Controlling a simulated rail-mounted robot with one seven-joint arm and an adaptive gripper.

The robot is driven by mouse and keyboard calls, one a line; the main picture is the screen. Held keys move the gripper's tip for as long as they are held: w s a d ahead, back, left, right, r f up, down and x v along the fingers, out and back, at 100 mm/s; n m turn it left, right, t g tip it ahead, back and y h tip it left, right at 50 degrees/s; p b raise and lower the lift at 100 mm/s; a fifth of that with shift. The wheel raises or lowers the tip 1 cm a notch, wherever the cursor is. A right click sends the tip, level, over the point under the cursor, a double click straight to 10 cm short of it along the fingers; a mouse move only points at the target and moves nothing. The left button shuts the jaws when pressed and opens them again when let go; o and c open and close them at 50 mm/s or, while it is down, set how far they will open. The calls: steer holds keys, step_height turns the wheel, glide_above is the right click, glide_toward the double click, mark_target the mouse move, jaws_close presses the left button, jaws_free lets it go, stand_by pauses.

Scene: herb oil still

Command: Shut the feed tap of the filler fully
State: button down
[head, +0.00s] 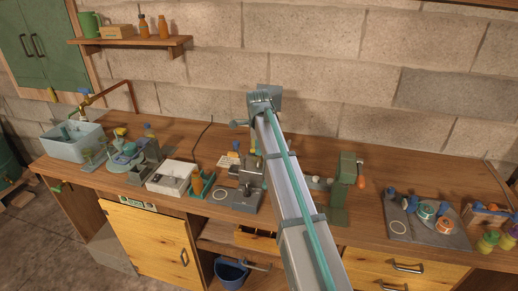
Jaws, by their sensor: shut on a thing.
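The filler (246,172) is the grey machine standing on the bench left of my arm, with a white ring marked on its base plate. A small yellow part shows above it, beside my arm. My arm reaches up and away from the bottom of the head view and covers the filler's right side. My gripper (241,123) is small and partly hidden at the far end of the arm, above the filler. It is shut on what appears to be the feed tap. The fingertips, their contact and the tap's angle cannot be made out.
A white box (171,178) and a green holder (202,185) stand left of the filler. A green machine (347,170) stands right of my arm. A grey tray (425,226) with coloured tins lies farther right. The bench between these last two is mostly clear.

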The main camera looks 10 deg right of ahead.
steer(key=shift+w+m, duration=0.1)
steer(key=shift+m, duration=1.1)
steer(key=c, duration=1.1)
jaws_free()
step_height(320, 180, up, 12)
steer(key=s+a, duration=0.1)
steer(key=s, duration=0.1)
steer(key=shift+f, duration=0.1)
